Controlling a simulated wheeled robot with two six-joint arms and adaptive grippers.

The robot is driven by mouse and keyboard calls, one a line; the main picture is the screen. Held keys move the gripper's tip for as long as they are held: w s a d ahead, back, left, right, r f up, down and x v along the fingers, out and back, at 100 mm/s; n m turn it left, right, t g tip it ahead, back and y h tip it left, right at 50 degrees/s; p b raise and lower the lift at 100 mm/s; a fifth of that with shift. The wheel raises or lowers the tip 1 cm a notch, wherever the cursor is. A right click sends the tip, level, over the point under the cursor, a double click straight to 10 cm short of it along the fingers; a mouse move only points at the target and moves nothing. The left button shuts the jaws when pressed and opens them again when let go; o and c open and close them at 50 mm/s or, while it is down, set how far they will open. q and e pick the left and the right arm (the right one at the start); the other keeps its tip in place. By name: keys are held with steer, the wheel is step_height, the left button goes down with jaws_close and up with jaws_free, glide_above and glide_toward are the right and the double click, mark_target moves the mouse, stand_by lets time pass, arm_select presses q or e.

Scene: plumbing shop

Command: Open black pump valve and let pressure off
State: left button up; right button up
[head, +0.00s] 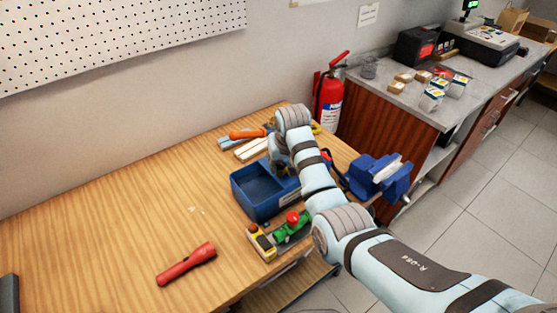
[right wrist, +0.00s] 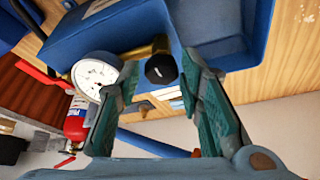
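The black pump valve (right wrist: 160,69) shows in the right wrist view as a round black knob on a brass-coloured stem. A round white pressure gauge (right wrist: 96,75) is beside it, to the left. My right gripper (right wrist: 159,66) has its green fingers apart, with the black valve showing between the fingertips. A small gap shows on each side of the valve; contact cannot be seen. My left gripper is not recognisable in either view.
A blue bin (head: 244,196) stands on the wooden bench (head: 110,215) near my right arm. A blue vise (head: 378,177) is to the right. A green tool with a red knob (head: 291,226) and a red flashlight (head: 187,264) lie in front. The bench's left half is mostly clear.

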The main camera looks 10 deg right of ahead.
steer(key=shift+w+a+f, duration=0.1)
steer(key=shift+w+f, duration=0.05)
steer(key=shift+w, duration=0.15)
steer(key=c, duration=0.4)
jaws_close()
